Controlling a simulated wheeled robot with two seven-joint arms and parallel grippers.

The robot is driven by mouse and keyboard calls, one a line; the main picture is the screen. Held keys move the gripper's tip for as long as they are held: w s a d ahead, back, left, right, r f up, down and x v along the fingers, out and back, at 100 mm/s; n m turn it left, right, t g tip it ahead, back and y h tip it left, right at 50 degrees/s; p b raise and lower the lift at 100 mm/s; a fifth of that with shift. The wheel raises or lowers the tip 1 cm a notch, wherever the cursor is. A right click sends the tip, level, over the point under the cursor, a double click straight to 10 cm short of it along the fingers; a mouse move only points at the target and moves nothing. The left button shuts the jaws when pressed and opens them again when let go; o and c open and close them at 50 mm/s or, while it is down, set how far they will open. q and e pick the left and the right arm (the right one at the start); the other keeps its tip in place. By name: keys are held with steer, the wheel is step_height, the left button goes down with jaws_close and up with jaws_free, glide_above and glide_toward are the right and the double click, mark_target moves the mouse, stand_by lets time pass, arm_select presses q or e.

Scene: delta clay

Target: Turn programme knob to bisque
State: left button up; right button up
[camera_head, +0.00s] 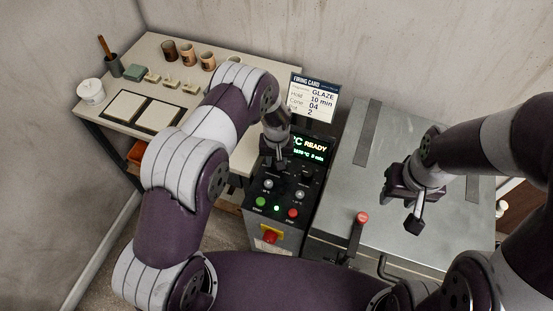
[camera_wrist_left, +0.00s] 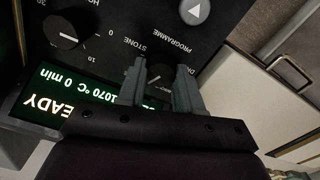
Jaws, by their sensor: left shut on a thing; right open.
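The dark programme knob (camera_wrist_left: 158,76) sits on the black control panel, below the upside-down labels PROGRAMME and STONE in the left wrist view. My left gripper (camera_wrist_left: 160,84) is shut on it, one grey finger on each side. In the head view my left gripper (camera_head: 281,165) reaches down onto the panel and hides the knob. The knob's setting cannot be read clearly. The green-lit display (camera_head: 309,149) reads READY, and 1070 °C 0 min in the wrist view. My right gripper (camera_head: 405,208) is open and empty above the grey metal top at the right.
Another dial (camera_wrist_left: 62,30) is near my left fingers. A green button (camera_head: 261,202), red button (camera_head: 292,213) and red-yellow switch (camera_head: 270,236) are lower. A red-tipped lever (camera_head: 361,218) stands right. The pottery table (camera_head: 185,50) is left.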

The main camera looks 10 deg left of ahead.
arm_select(q)
steer(key=n+b, duration=0.1)
steer(key=n, duration=0.1)
steer(key=shift+f+n, duration=0.1)
steer(key=shift+n, duration=0.2)
steer(key=n+b, duration=0.1)
steer(key=n, duration=0.1)
steer(key=shift+n+b, duration=0.3)
steer(key=shift+n, duration=0.1)
steer(key=n+b, duration=0.1)
steer(key=n, duration=0.2)
steer(key=shift+n+b, duration=0.35)
steer(key=shift+n, duration=1.15)
steer(key=shift+w+r, duration=0.1)
steer(key=shift+r, duration=0.1)
steer(key=o, duration=1)
steer(key=shift+o, duration=0.2)
